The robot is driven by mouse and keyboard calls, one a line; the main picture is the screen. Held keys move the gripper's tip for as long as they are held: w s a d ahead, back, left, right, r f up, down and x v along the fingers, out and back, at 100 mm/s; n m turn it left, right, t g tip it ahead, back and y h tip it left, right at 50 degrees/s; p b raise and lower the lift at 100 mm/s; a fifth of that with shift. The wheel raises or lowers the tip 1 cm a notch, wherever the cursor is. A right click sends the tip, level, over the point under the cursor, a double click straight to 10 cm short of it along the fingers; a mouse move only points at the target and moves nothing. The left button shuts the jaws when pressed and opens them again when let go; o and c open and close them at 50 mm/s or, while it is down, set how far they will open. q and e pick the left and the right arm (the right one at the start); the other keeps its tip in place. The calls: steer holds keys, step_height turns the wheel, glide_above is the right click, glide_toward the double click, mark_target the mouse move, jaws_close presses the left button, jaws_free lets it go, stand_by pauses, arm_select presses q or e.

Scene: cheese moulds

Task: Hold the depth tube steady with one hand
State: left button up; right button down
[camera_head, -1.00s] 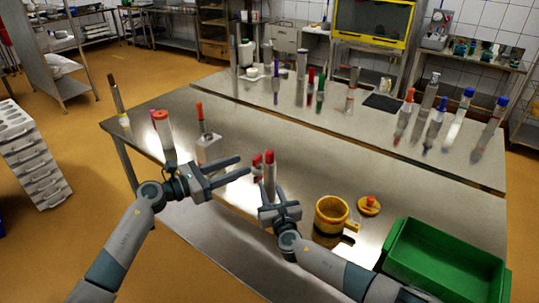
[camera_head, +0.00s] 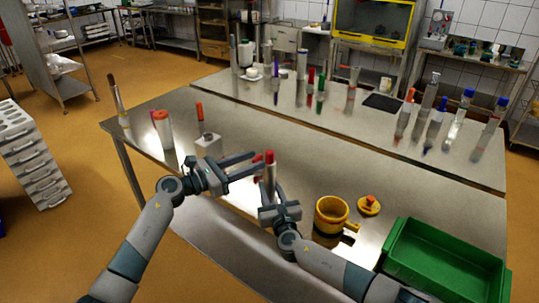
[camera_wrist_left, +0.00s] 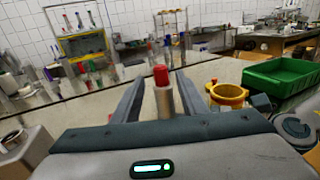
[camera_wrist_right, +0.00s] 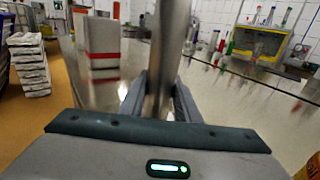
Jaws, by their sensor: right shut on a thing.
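The depth tube, a slim grey metal tube with a red cap (camera_head: 270,158), stands upright near the front edge of the steel table. My right gripper (camera_head: 273,193) is shut on its lower part. The right wrist view shows the grey tube (camera_wrist_right: 165,60) rising between the fingers. My left gripper (camera_head: 258,165) is open, with its fingers level at about the height of the tube's upper part. In the left wrist view, the tube (camera_wrist_left: 164,100) appears between the two spread fingers. I cannot tell whether either left finger touches it.
A yellow mug-like container (camera_head: 330,215), a yellow lid with an orange knob (camera_head: 369,205) and a green crate (camera_head: 445,262) are to the right. Several coloured tubes stand farther back.

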mark_target(266, 156)
arm_select(q)
steer(key=x, duration=0.7)
jaws_close()
